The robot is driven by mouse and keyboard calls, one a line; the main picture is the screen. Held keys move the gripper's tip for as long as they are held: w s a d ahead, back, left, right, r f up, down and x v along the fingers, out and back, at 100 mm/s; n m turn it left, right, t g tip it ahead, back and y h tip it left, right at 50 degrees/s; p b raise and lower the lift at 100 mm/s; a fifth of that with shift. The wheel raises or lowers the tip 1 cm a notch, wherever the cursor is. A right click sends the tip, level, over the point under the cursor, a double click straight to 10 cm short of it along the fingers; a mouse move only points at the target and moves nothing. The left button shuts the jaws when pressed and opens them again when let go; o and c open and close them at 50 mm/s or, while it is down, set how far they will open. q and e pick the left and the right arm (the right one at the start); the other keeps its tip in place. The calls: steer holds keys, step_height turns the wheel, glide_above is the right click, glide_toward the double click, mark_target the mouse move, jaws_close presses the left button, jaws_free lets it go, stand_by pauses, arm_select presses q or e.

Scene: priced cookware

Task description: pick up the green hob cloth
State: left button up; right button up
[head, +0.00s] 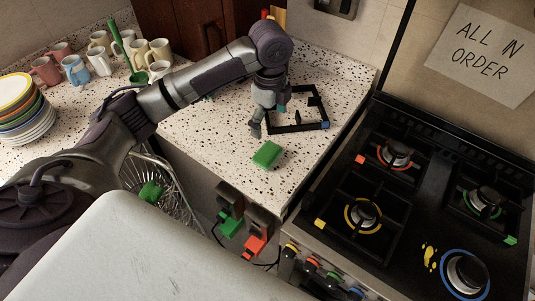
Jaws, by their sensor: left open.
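A small green block-shaped piece (267,154), which looks like the folded green hob cloth, lies on the speckled counter (215,140) near its front edge. My left gripper (268,120) is open and empty, pointing down just beyond the green piece. It is apart from the piece in the picture; its exact height above the counter is hard to tell. My right gripper is not in view.
A black pan support (299,127) lies behind my left gripper. The hob (400,225) at right has a yellow spill (429,257) and one bare burner ringed blue (465,272). Mugs (101,61) and stacked plates (25,114) stand left. Another green item (151,192) sits by a wire basket (170,190).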

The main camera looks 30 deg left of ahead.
mark_target(268, 152)
arm_select(q)
step_height(268, 152, down, 8)
steer(key=shift+r+p, duration=0.2)
steer(key=shift+p, duration=0.4)
steer(key=f+p, duration=0.1)
steer(key=f, duration=0.1)
steer(key=f+p, duration=0.1)
steer(key=f, duration=0.1)
steer(key=shift+s+a+f, duration=0.1)
steer(key=shift+s+a, duration=0.1)
steer(key=shift+f, duration=0.5)
steer(key=c, duration=0.7)
